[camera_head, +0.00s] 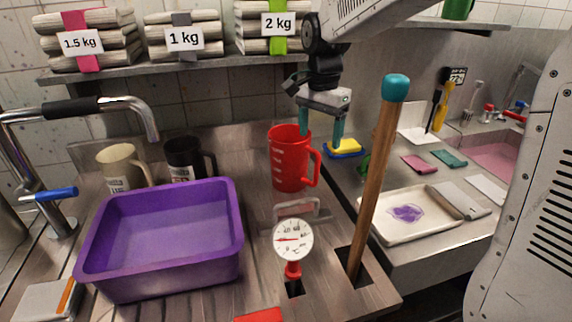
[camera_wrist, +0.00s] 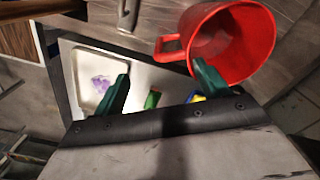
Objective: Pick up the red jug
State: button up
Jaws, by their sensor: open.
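The red jug (camera_head: 288,158) stands upright on the steel counter, with white marks on its side and its handle facing right. My gripper (camera_head: 321,140) is open, its green fingers pointing down just behind and to the right of the jug's rim, near the handle. In the wrist view the jug (camera_wrist: 232,45) fills the upper right, its open mouth showing and its handle pointing left. There my gripper (camera_wrist: 160,90) has its two green fingers spread apart. The right finger appears close to or overlapping the jug's wall; I cannot tell whether they touch. Nothing is held.
A purple tub (camera_head: 165,245), a cream jug (camera_head: 122,168) and a black jug (camera_head: 186,160) stand to the left. A dial gauge (camera_head: 293,240) is in front, and a wooden pole (camera_head: 375,185) rises to the right. A shelf (camera_head: 200,66) with weighted bundles runs above.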

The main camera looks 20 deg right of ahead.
aim_at(312, 153)
jog(key=shift+w+a+f, duration=0.3)
jog(key=shift+w+a, duration=0.15)
jog(key=shift+a, duration=0.1)
jog(key=shift+w+a+f, duration=0.15)
jog(key=shift+f, duration=0.2)
notch_tip(312, 153, down, 7)
jog(key=shift+r, duration=0.1)
jog(key=shift+w, duration=0.1)
grip_shut()
jog(key=shift+r, duration=0.2)
